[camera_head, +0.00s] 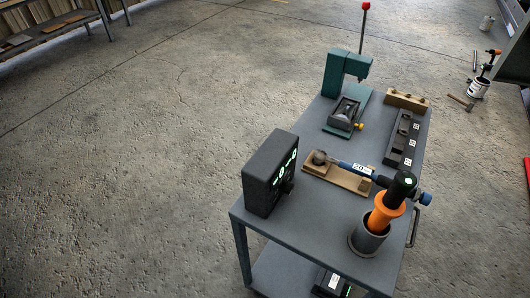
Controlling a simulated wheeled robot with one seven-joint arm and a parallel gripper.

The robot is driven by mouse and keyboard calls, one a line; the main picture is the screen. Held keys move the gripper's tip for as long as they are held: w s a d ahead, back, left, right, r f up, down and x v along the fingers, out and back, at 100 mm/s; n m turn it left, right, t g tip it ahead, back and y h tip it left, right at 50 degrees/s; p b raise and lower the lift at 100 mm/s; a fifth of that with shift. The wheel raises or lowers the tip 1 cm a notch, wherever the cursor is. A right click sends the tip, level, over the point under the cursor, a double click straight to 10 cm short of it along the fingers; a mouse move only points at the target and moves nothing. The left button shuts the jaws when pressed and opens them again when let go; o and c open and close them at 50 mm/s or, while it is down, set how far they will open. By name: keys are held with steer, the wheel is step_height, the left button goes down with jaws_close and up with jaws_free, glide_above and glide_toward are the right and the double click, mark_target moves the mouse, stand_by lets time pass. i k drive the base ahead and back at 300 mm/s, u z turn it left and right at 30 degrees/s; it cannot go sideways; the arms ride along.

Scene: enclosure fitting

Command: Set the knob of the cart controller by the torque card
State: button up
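The controller (268,172) is a dark upright box on the left front part of the cart top. Its face is turned to the right and seen at a slant, with green lit marks that I cannot read surely. A dark knob (288,187) sticks out low on that face; its setting is too small to tell. A small white label reading about "20" (360,168) sits at the blue-handled tool (343,164); I cannot tell whether it is the torque card. My gripper is not in view.
On the grey cart (312,219), a wooden block (345,182) lies under the blue-handled tool. An orange and black tool (387,211) stands in a grey cup (368,240). A green press (346,78) and dark tray (402,138) stand behind. Open floor lies left.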

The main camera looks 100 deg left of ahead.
mark_target(287, 188)
steer(key=u, duration=5.15)
steer(key=i, duration=0.4)
steer(key=z, duration=1.8)
